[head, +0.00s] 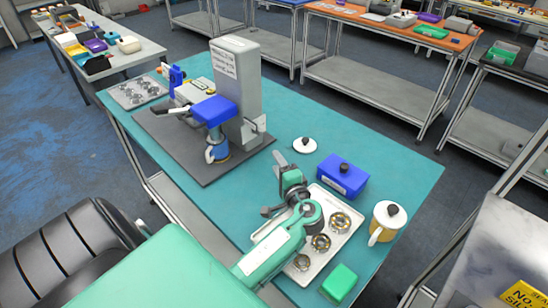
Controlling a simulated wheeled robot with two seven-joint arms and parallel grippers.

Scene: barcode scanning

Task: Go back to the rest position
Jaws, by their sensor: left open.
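My left arm, mint green and grey, reaches up over the front of the teal table (380,150). My left gripper (274,186) is open above the table, with its grey fingers apart and nothing visible between them. It is beside the left edge of a white tray (329,258) holding several metal rings (340,222). My arm hides part of this tray. My right gripper is not in view.
A grey machine (236,85) with a blue head (213,111) stands on a dark plate (190,165). A blue box (342,177), a white lidded dish (304,145), a lidded mug (388,222) and a green box (339,284) surround the tray. The table's far right is clear.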

